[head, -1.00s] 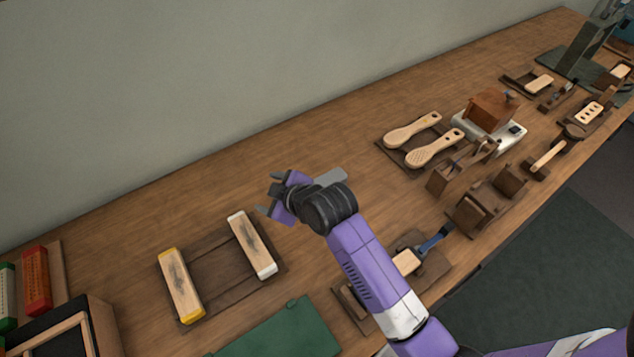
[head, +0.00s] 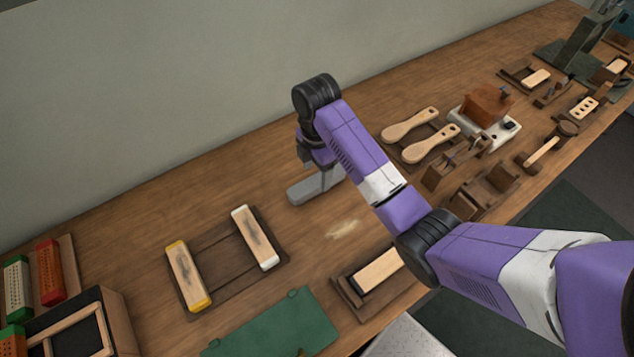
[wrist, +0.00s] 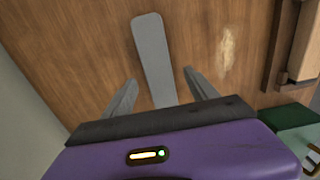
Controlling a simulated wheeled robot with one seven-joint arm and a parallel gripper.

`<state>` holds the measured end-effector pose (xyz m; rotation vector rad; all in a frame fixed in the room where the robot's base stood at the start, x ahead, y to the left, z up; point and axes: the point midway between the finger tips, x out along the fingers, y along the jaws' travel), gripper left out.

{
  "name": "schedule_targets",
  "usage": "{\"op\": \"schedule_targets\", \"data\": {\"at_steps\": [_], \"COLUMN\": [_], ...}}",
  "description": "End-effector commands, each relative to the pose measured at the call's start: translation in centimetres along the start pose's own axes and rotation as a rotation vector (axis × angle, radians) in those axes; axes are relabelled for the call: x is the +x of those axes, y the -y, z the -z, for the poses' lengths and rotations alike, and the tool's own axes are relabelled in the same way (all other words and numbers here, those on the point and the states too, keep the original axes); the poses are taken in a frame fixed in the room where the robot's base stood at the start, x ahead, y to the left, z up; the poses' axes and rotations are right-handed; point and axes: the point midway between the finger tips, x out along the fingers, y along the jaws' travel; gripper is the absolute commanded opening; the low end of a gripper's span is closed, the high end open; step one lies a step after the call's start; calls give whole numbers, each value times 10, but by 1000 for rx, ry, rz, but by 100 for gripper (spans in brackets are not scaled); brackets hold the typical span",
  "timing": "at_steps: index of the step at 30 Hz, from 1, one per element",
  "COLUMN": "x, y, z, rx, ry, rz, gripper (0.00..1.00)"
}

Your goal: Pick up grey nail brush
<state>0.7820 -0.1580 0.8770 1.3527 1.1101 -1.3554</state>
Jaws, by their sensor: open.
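The grey nail brush (head: 303,191) lies on the wooden bench, a long flat grey piece, partly hidden by my gripper in the head view. In the wrist view the brush (wrist: 153,55) runs between my two fingers, its far rounded end showing and its near end hidden behind the gripper body. My gripper (head: 325,168) points down over the brush. In the wrist view its fingers (wrist: 160,82) are open, one on each side of the brush with a gap at both sides. I cannot tell how high the fingertips are above the bench.
A dark tray with two pale-backed brushes (head: 256,238) lies to the left. Two wooden paddle brushes (head: 432,143) lie to the right. A pale block in a dark holder (head: 378,270) and a green mat (head: 280,325) are nearer the front. A pale dusty patch (head: 343,229) marks the bench.

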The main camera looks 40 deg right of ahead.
Motion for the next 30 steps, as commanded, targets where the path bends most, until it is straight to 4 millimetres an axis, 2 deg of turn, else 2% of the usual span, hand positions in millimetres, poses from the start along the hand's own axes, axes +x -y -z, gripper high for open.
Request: {"op": "schedule_targets", "data": {"at_steps": [10, 19, 27, 29, 30], "x": [44, 49, 49, 49, 49], "y": [-1, -2, -2, -2, -2], "z": [-2, -2, -2, -2, -2], "rx": [1, 1, 1, 1, 1], "ry": [0, 0, 0, 0, 0], "rz": [0, -2, -2, -2, -2], "gripper": [67, 67, 14, 2, 0]}}
